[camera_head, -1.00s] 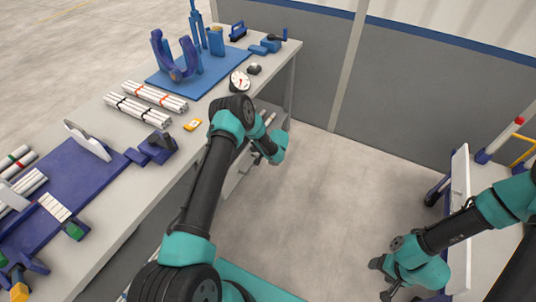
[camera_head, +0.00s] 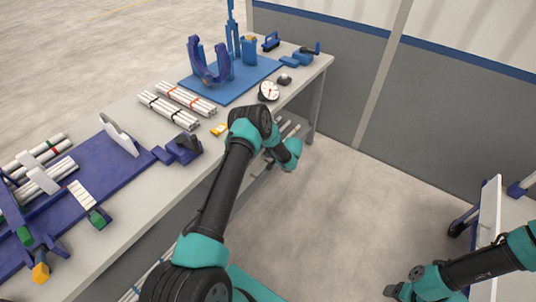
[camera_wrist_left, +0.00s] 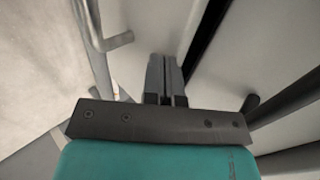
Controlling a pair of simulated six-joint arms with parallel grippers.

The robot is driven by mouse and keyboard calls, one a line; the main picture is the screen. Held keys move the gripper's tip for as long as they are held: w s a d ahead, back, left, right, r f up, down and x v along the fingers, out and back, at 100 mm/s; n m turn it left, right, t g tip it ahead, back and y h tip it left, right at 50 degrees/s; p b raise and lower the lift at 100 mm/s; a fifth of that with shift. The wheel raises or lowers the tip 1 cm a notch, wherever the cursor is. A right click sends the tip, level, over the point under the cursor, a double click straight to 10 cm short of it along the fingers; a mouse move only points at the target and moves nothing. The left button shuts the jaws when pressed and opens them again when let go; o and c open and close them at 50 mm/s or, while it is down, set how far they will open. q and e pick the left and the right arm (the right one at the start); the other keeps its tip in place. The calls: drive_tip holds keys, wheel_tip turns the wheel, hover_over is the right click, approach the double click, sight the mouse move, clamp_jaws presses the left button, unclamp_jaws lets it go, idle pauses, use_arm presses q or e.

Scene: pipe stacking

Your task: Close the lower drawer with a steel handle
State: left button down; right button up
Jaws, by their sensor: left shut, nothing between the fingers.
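In the left wrist view my left gripper (camera_wrist_left: 165,80) is shut and empty, its fingers close to pale drawer panels (camera_wrist_left: 235,55). A steel bar handle (camera_wrist_left: 92,28) runs along the upper left, to the left of the fingers. A dark gap runs between the panels on the right. In the head view my left wrist covers most of the drawer area under the workbench; a grey drawer edge (camera_head: 260,167) shows beside it, and how far it stands out is hidden. My right gripper (camera_head: 394,291) is low at the bottom right, partly cut off, its jaws unclear.
The workbench (camera_head: 110,262) holds bundled white pipes (camera_head: 185,98), a blue mat (camera_head: 222,90) with clamps, a round gauge (camera_head: 268,91) and a purple fixture (camera_head: 85,175). A white panel (camera_head: 488,215) stands at the right. The floor between is clear.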

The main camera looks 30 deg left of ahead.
use_arm(q)
drive_tip(key=shift+d, duration=0.5)
drive_tip(key=d+f+v, duration=0.1)
drive_tip(key=v, duration=1.1)
drive_tip(key=shift+f, duration=0.2)
drive_tip(key=shift+s, duration=0.1)
